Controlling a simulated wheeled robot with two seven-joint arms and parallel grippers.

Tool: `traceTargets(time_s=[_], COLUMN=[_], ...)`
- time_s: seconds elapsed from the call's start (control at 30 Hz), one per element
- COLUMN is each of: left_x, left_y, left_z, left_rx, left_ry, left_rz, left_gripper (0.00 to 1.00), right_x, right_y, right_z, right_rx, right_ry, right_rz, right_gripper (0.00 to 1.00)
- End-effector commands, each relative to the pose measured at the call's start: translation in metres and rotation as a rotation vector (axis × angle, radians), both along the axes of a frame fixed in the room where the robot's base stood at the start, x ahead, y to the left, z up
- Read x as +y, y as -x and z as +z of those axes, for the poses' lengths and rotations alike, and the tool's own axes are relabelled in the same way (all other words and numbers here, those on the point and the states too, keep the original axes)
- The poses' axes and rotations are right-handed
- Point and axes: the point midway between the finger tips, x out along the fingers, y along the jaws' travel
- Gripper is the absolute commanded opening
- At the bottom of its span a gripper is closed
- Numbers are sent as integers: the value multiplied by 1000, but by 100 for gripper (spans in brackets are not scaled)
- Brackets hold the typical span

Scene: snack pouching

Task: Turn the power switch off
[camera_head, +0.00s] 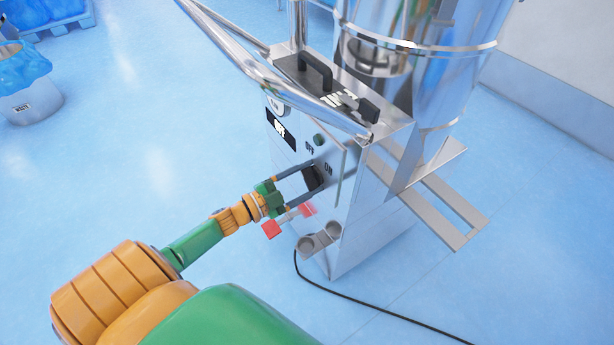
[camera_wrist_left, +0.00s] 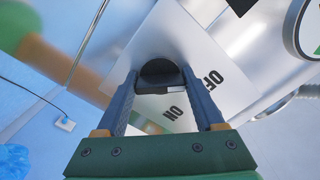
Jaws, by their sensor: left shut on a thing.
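The power switch is a black knob (camera_head: 313,178) on the front panel of a steel machine, with OFF and ON labels beside it. My left gripper (camera_head: 308,176) reaches it from the left and is shut on the knob. In the left wrist view the two fingers (camera_wrist_left: 163,90) stand on either side of the knob (camera_wrist_left: 160,73). The ON label (camera_wrist_left: 176,112) and OFF label (camera_wrist_left: 213,80) show near the fingers, upside down. The knob's exact pointing direction is hard to tell. My right gripper is not in view.
A black cable (camera_head: 375,312) runs over the blue floor. A waste bin (camera_head: 30,103) stands far left.

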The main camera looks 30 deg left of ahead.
Motion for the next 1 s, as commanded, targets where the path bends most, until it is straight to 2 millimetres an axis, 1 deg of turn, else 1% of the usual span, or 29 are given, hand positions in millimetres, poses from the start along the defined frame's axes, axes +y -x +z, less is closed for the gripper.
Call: traceTargets(time_s=[0.5,0.53,0.57,0.6,0.63,0.87,0.93,1.0], left_x=[0,0,0,0,0,1,4,10], left_y=[0,0,0,0,0,2,10,24], left_z=[-1,-1,-1,-1,-1,0,0,0], left_rx=[8,8,8,8,7,8,10,11], left_ry=[16,16,15,15,15,14,14,14], left_rz=[-1,-1,0,0,-1,0,1,1], left_gripper=[14,75,84,94,100,100,100,100], right_x=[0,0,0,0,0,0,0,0], right_y=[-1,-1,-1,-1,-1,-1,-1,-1], right_z=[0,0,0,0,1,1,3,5], right_rx=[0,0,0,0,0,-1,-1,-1], right_ry=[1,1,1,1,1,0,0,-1], right_rz=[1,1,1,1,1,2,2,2], right_gripper=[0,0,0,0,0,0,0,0])
